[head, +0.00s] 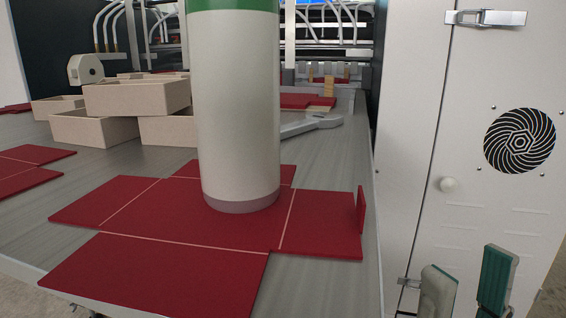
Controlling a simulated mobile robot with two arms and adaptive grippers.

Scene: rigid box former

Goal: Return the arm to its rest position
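My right gripper (468,282) is at the lower right, in front of the white machine door. Its two fingers with green pads stand apart with nothing visible between them. It is to the right of the table and clear of the red sheets. My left gripper is not in view. A flat red box blank (165,270) with pale fold lines lies on the grey table (335,285), and a small flap stands upright at its right end.
A large white cylinder (236,110) with a green band rises from the blank and hides part of the table. Beige open boxes (138,97) are stacked behind on the left. More red sheets (25,180) lie at left. The white door (500,80) with a latch and round vent stands at right.

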